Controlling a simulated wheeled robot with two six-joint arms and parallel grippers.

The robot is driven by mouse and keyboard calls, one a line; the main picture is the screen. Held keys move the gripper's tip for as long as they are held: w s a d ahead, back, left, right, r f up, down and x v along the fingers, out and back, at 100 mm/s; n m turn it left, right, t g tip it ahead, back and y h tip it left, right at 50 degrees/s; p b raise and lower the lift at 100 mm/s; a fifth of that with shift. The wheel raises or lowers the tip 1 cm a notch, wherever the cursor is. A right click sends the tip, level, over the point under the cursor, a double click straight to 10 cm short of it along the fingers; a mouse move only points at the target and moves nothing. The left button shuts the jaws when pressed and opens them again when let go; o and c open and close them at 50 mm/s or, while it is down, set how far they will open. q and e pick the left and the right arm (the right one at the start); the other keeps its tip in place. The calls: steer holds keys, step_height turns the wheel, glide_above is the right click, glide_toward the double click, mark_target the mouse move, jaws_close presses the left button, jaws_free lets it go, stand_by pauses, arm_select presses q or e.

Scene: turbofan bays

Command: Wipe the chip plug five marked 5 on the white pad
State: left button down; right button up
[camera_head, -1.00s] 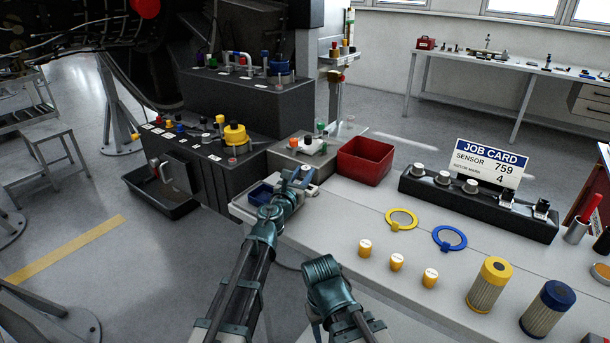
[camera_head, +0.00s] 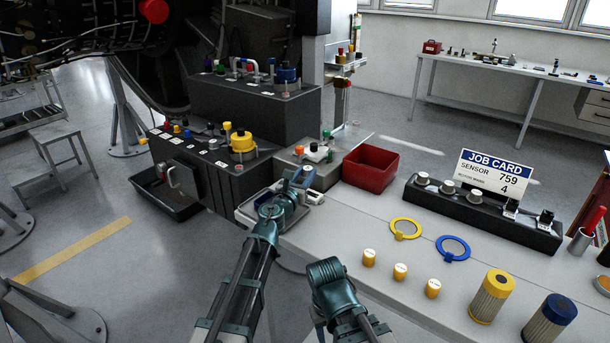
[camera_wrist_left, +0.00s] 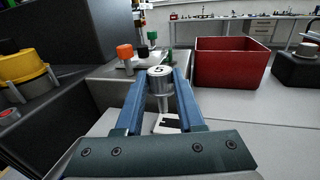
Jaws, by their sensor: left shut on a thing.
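The chip plug (camera_wrist_left: 159,80) is a silver metal cylinder with a dark 5 on its flat top. My left gripper (camera_head: 301,176) is shut on it, and the left wrist view shows the plug upright between the two blue fingers (camera_wrist_left: 160,95). I cannot tell whether the plug touches the pad. Of my right arm only a link shows in the head view; its gripper is not seen.
A red bin (camera_head: 370,165) stands right of the left gripper. A grey block with colored plugs (camera_head: 310,160) is just behind it. Yellow (camera_head: 405,228) and blue (camera_head: 452,248) rings, yellow caps and two filters stand on the bench. A job card (camera_head: 494,170) stands behind.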

step_height(320, 180, up, 6)
steer(key=p, duration=0.5)
steer(key=shift+f, duration=0.1)
